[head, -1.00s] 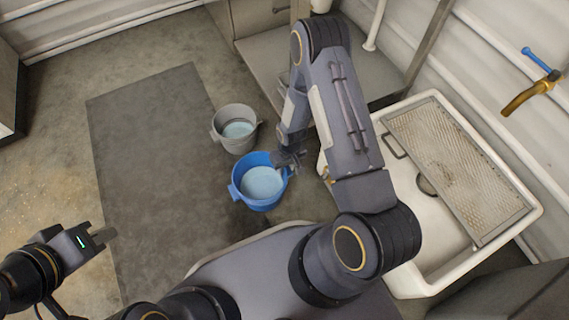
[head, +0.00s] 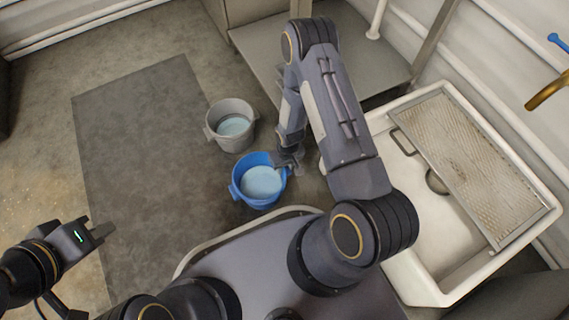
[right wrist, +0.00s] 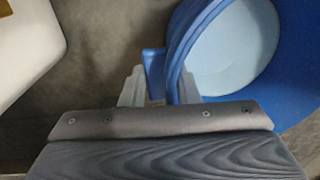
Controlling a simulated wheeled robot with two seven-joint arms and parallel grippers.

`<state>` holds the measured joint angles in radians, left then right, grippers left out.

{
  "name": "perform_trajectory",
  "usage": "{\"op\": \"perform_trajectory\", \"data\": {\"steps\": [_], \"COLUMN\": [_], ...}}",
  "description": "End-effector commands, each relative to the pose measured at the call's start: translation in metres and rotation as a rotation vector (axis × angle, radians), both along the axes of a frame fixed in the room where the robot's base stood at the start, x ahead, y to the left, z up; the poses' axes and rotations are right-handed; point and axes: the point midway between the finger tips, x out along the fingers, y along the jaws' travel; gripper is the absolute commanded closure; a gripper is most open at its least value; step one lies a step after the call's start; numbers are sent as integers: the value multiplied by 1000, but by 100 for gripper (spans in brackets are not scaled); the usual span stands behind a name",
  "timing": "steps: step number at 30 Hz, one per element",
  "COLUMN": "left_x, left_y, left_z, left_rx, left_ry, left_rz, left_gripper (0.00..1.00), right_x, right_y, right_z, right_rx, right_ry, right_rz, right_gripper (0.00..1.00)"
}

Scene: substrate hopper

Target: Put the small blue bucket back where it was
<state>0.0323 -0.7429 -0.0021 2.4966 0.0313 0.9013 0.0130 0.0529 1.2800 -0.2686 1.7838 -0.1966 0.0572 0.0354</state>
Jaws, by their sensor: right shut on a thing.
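The small blue bucket (head: 240,187) holds pale liquid and looks about upright in the head view. My right gripper (head: 290,164) is at its right rim. In the right wrist view, the fingers of my right gripper (right wrist: 158,88) are shut on the wall of the blue bucket (right wrist: 178,50), with one finger on each side. I cannot tell whether its base touches the floor. My left gripper (head: 98,232) is empty at the lower left of the head view, its two fingers apart.
A grey bucket (head: 232,111) with liquid stands just behind the blue one. A dark mat (head: 140,150) lies to the left, largely clear. A white sink (head: 440,292) with a metal grate (head: 480,160) is on the right. A low grey shelf (head: 345,62) stands at the back.

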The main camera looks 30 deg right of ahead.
Motion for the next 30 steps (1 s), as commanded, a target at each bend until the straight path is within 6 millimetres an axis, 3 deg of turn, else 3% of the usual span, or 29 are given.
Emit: {"op": "perform_trajectory", "data": {"steps": [7,8,13,23,30], "left_x": [0,0,0,0,0], "left_y": [0,0,0,0,0], "left_z": [2,1,1,2,25], "left_rx": [0,0,0,0,0], "left_ry": [0,0,0,0,0], "left_rz": [0,0,0,0,0], "left_gripper": [100,100,100,100,100], "right_x": [1,0,0,1,1], "right_y": [1,0,0,0,-3], "right_z": [0,-1,-1,3,47], "right_rx": [1,0,0,0,0], "right_ry": [-2,0,0,-1,-2], "right_rz": [1,0,0,1,0], "right_gripper": [100,70,50,50,50]}}
